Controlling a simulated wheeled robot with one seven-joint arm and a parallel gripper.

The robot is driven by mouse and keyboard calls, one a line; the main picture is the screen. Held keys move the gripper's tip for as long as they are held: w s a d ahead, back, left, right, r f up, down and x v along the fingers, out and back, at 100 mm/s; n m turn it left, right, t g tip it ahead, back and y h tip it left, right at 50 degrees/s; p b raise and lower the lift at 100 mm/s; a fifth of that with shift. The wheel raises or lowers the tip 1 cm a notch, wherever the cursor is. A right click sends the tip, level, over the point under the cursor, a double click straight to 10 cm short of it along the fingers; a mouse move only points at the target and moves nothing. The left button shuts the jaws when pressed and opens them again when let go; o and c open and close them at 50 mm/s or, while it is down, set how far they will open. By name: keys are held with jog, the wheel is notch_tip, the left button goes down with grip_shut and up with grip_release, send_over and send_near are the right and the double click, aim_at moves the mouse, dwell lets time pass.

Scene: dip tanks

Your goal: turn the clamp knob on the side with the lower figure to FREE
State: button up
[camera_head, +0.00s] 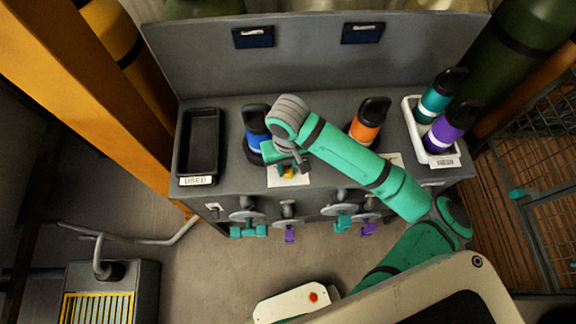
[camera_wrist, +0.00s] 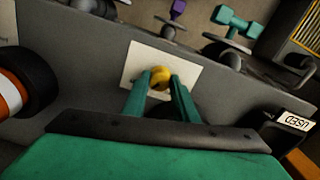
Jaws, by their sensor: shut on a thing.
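A yellow clamp knob (camera_head: 287,173) sits on a white plate (camera_head: 276,182) on the bench front, below the blue bottle (camera_head: 256,143). My gripper (camera_wrist: 160,80) is shut on this knob (camera_wrist: 160,73), one finger on each side. The plate (camera_wrist: 187,60) shows around the knob in the wrist view; its markings cannot be read. A second white plate (camera_head: 395,158) lies at the right, near the orange bottle (camera_head: 366,124); my arm covers most of it, and its knob is hidden. Two dark displays, left (camera_head: 253,37) and right (camera_head: 361,33), are on the back panel; their figures are too small to read.
A black tray labelled USED (camera_head: 199,141) is at the bench's left. A white tray (camera_head: 411,118) at the right holds a teal bottle (camera_head: 440,96) and a purple bottle (camera_head: 449,128). Teal (camera_head: 248,231) and purple (camera_head: 290,236) valve handles stick out along the bench front.

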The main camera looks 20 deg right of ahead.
jog(key=n, duration=0.3)
jog(key=shift+n, duration=0.3)
jog(key=n, duration=0.4)
jog(key=shift+n, duration=0.3)
jog(key=n, duration=0.3)
jog(key=shift+n, duration=2.1)
jog(key=o, duration=1.1)
jog(key=shift+c, duration=0.2)
jog(key=shift+r, duration=0.1)
